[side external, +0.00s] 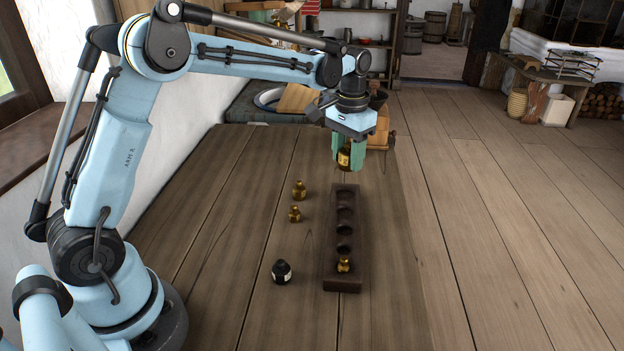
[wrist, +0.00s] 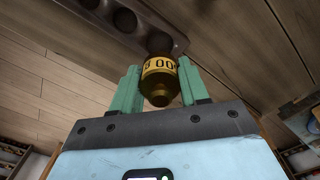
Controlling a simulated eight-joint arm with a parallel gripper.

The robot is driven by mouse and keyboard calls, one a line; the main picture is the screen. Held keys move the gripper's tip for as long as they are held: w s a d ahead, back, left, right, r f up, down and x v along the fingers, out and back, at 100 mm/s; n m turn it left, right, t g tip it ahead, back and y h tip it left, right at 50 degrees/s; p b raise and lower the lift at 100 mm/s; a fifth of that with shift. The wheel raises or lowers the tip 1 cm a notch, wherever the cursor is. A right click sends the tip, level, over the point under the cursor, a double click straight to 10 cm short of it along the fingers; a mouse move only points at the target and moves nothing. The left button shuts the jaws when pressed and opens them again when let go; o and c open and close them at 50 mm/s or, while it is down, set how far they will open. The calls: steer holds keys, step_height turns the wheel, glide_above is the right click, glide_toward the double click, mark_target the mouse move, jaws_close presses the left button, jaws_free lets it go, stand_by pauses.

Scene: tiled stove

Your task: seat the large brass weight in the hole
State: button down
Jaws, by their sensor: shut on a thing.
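My gripper (side external: 349,152) is shut on a large brass weight (side external: 344,158) and holds it above the far end of the dark wooden block (side external: 357,270). In the wrist view the weight (wrist: 160,80) sits between the green fingers, with dark digits on its yellow band; its far end is hidden from that view. The block has a row of round holes, and the holes toward its far end look empty. A small brass weight (side external: 344,265) sits in the nearest hole. In the wrist view the block (wrist: 177,42) lies beyond the held weight, with several holes showing.
Two brass weights (side external: 299,190) (side external: 295,214) stand on the table left of the block. A black weight or bottle (side external: 281,271) stands nearer the front. A wooden item (side external: 380,130) stands behind my gripper. The table right of the block is clear.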

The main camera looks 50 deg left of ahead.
mark_target(349, 144)
stand_by(0.3)
steer(key=shift+f, duration=2.9)
steer(key=shift+f, duration=0.85)
steer(key=shift+c, duration=2.4)
jaws_free()
step_height(349, 144, up, 12)
steer(key=shift+r, duration=0.1)
